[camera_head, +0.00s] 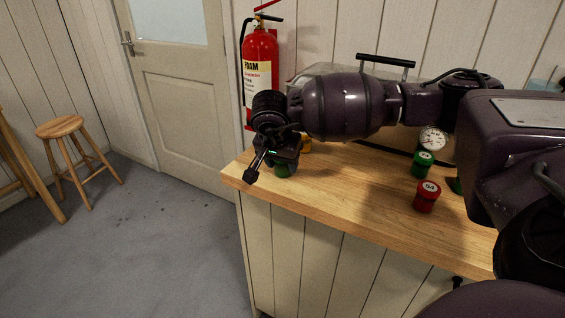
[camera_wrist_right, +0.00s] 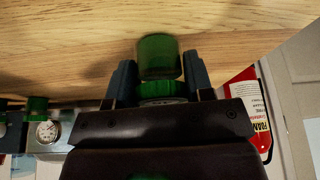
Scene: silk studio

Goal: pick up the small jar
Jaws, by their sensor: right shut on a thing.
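A small green jar (camera_wrist_right: 159,57) with a ribbed green lid (camera_wrist_right: 163,90) sits between the two fingers of my right gripper (camera_wrist_right: 160,76) in the right wrist view. The fingers are shut on it around the lid end. In the head view the right gripper (camera_head: 271,166) is at the left end of the wooden bench top (camera_head: 335,187). The green jar (camera_head: 282,170) shows only partly below it. I cannot tell whether the jar touches the wood. My left gripper is not in view.
A green jar (camera_head: 423,163) and a red jar (camera_head: 428,196) stand farther right on the bench. A yellow item (camera_head: 306,144) is partly hidden behind my right arm. A pressure gauge (camera_head: 432,139) and a red fire extinguisher (camera_head: 261,72) are behind. A stool (camera_head: 62,127) stands left.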

